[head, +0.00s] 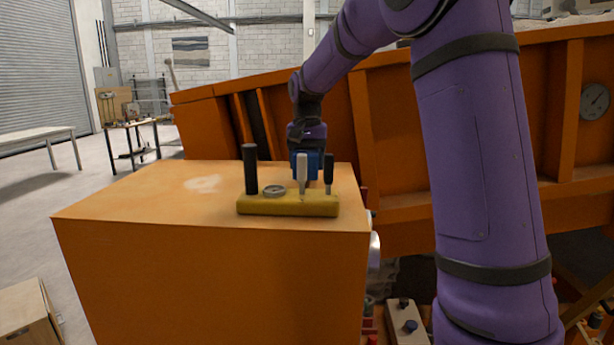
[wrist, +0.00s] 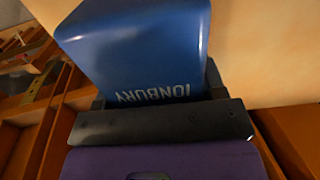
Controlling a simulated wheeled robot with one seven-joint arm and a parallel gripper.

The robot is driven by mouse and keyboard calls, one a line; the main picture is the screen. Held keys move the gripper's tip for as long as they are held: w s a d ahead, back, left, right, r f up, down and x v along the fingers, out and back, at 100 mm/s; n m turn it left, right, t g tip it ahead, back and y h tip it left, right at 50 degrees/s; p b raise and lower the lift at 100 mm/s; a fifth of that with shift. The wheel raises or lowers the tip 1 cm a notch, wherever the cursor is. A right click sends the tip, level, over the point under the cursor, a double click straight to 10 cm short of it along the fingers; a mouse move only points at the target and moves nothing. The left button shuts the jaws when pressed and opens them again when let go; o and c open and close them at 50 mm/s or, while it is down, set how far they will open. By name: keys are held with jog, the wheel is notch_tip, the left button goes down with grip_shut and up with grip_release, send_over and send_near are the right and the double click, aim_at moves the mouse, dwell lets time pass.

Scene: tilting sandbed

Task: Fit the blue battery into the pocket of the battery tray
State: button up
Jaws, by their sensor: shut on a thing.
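The blue battery (head: 314,165) is in my gripper (head: 307,140), above the back right of the orange box top. In the wrist view the battery (wrist: 140,50) fills the upper middle, with white lettering "IONBURY" upside down. The dark jaws (wrist: 160,122) are shut on it. A yellow block (head: 290,206) with upright posts and a round grey ring stands in front of the battery and partly hides it in the head view. I cannot tell whether this block is the battery tray, and no pocket shows clearly. The battery's lower end is hidden.
The posts are a thick black one (head: 250,168), a pale one (head: 302,174) and a thin dark one (head: 328,174). The orange box top (head: 140,195) is clear at left. The tilted orange sandbed (head: 390,115) rises behind. Small parts (head: 405,318) lie low at right.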

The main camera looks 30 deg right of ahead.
aim_at(307, 186)
jog(key=shift+f, duration=1.8)
jog(key=shift+f, duration=0.1)
jog(key=o, duration=1.6)
